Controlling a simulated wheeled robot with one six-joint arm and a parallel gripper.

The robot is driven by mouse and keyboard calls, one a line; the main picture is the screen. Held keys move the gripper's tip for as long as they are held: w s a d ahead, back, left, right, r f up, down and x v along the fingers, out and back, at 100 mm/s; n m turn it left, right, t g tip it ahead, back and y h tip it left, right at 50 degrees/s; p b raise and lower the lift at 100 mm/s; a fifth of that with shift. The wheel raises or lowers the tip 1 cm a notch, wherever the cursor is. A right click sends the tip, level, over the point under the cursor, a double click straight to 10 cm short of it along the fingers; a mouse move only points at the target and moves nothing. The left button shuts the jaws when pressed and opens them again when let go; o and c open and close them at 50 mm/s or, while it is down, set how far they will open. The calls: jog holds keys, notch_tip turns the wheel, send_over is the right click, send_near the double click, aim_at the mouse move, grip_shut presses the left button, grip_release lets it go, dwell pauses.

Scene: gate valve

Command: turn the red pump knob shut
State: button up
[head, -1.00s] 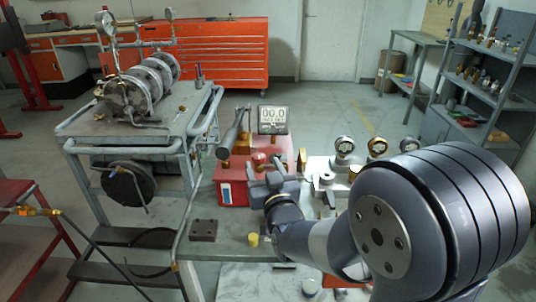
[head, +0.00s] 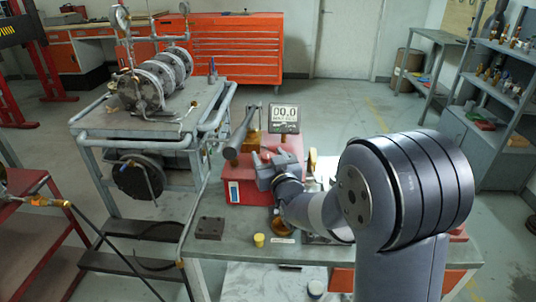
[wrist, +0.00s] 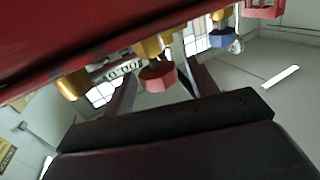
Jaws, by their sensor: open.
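The red pump (head: 245,190) stands on the bench, with a digital gauge (head: 284,115) reading 00.0 behind it. My gripper (head: 262,168) is at the pump's front right side, and my arm hides part of the pump. In the wrist view the red knob (wrist: 158,77) is faceted and sits on a brass fitting (wrist: 147,46). My open gripper (wrist: 160,72) has one finger on each side of the knob. Whether either finger touches it I cannot tell.
In the wrist view a blue knob (wrist: 222,38) on brass is just right of the red one. A dark handle (head: 240,135) rises behind the pump. A dark block (head: 210,228) and a yellow cap (head: 259,240) lie on the bench (head: 225,256). A steel cart (head: 150,125) stands left.

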jog(key=shift+w+a, duration=0.15)
jog(key=shift+w, duration=0.2)
jog(key=shift+c, duration=0.2)
jog(key=c, duration=0.9)
jog(key=shift+m+t+h+b, duration=0.3)
jog(key=shift+m+h+b, duration=0.5)
jog(key=shift+h+b, duration=0.45)
jog(key=o, duration=0.9)
jog(key=shift+o, duration=0.2)
